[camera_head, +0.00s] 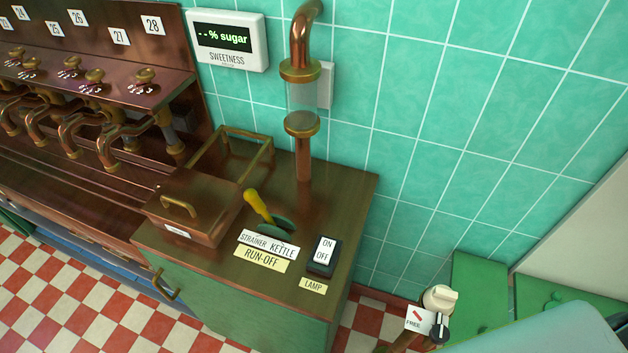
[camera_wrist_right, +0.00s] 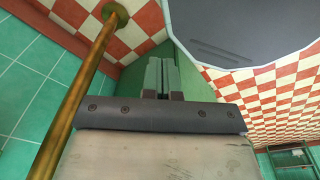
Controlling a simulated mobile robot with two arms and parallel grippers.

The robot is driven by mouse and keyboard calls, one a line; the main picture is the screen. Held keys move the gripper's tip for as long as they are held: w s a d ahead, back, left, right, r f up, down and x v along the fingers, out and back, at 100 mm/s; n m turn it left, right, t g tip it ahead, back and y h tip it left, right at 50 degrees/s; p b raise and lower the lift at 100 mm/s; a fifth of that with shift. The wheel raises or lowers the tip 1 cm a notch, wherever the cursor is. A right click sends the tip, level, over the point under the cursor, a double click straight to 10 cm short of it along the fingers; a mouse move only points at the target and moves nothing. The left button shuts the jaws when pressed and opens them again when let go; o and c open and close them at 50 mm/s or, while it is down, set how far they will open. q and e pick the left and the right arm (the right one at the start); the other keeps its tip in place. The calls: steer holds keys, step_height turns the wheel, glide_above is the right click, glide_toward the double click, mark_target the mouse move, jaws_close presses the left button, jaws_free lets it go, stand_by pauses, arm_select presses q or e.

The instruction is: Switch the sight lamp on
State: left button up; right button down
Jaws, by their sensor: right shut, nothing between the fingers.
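The lamp switch (camera_head: 323,254) is a white rocker in a dark frame, marked ON above OFF, on the right front part of the brown cabinet top. A yellow LAMP label (camera_head: 313,286) is just in front of it. I cannot tell which way the rocker is pressed. The sight glass (camera_head: 302,97) is a clear section in the copper pipe behind, with no glow that I can make out. My right gripper (camera_wrist_right: 162,76) is shut and empty in the right wrist view, away from the switch, which does not show there. My left gripper is not in view.
A yellow-handled lever (camera_head: 258,206) stands behind the STRAINER, KETTLE and RUN-OFF labels, left of the switch. A copper lidded box (camera_head: 190,208) is farther left. A FREE sign (camera_head: 419,320) and pale knob are at lower right. A brass pipe (camera_wrist_right: 78,108) runs beside my right gripper.

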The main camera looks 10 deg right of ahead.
steer(key=w+a+r+t, duration=0.1)
steer(key=w+r, duration=0.5)
steer(key=w, duration=0.3)
steer(key=w+a+r+t, duration=0.1)
steer(key=w+r+t, duration=0.1)
steer(key=w+r, duration=0.45)
steer(key=w+a+r+t+p, duration=0.1)
steer(key=w+a+r+t, duration=0.15)
steer(key=w+r, duration=0.7)
steer(key=w+a+r+n+t+y, duration=0.1)
steer(key=w+r+t, duration=0.4)
steer(key=r, duration=0.8)
steer(key=w+a+r+t+p, duration=0.1)
steer(key=w+r+t, duration=0.2)
steer(key=w+r, duration=0.7)
steer(key=w+a+r+n+t+y, duration=0.3)
steer(key=a+r+n+y, duration=0.65)
steer(key=r, duration=0.45)
steer(key=s+a+r+n+g+y, duration=0.2)
steer(key=s+a+n+g+y, duration=0.2)
steer(key=a+n+g+y, duration=0.7)
steer(key=s+d+f+n+g+h, duration=0.1)
steer(key=d+f+n+g+h, duration=0.55)
steer(key=g+h, duration=0.3)
steer(key=w+d+m+h, duration=0.1)
steer(key=w+d+h, duration=0.1)
steer(key=d+h, duration=0.8)
steer(key=shift+w+d+f, duration=0.15)
steer(key=shift+w+d, duration=0.25)
steer(key=shift+d, duration=0.7)
